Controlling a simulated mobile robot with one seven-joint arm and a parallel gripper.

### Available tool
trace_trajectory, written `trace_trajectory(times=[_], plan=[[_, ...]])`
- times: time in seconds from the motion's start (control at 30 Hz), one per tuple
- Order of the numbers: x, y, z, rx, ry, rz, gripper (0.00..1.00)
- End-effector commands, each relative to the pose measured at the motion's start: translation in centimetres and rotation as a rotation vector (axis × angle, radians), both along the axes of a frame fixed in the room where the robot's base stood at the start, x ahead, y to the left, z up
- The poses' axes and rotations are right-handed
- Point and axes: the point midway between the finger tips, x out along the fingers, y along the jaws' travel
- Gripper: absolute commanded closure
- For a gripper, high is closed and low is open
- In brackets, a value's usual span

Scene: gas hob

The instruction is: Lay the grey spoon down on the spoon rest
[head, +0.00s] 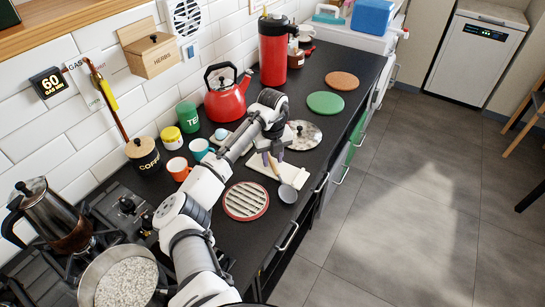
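The grey spoon (288,193) shows in the head view with its dark grey bowl toward the front of the black worktop. Its brown handle slants up and left to my gripper (272,158). The handle's upper end is at my fingertips, and I cannot tell whether they are closed on it. A white, flat, rectangular piece (299,178), which looks like the spoon rest, lies under the handle. The bowl appears at or just past its front edge. My gripper and wrist hide part of it, and I cannot tell whether the spoon touches it.
A round red-rimmed trivet (246,214) lies left of the spoon. A glass lid (309,137), a red kettle (227,96) and orange (178,170) and teal mugs stand behind. A pan of rice (85,289) is on the hob. Green (325,104) and orange discs lie to the right.

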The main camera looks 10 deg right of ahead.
Motion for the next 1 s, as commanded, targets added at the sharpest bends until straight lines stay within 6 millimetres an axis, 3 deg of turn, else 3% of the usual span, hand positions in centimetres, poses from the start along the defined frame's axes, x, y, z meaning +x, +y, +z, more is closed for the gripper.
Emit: trace_trajectory(times=[0.3,0.47,0.83,1.0], plan=[[0.0,0.0,0.1,0.000,0.000,0.000,0.62],[0.1,-0.1,1.4,-0.002,-0.003,0.000,0.62],[0.0,0.0,9.7,0.000,-0.004,0.000,0.62],[0.0,0.1,12.6,0.001,-0.003,0.000,0.62]])
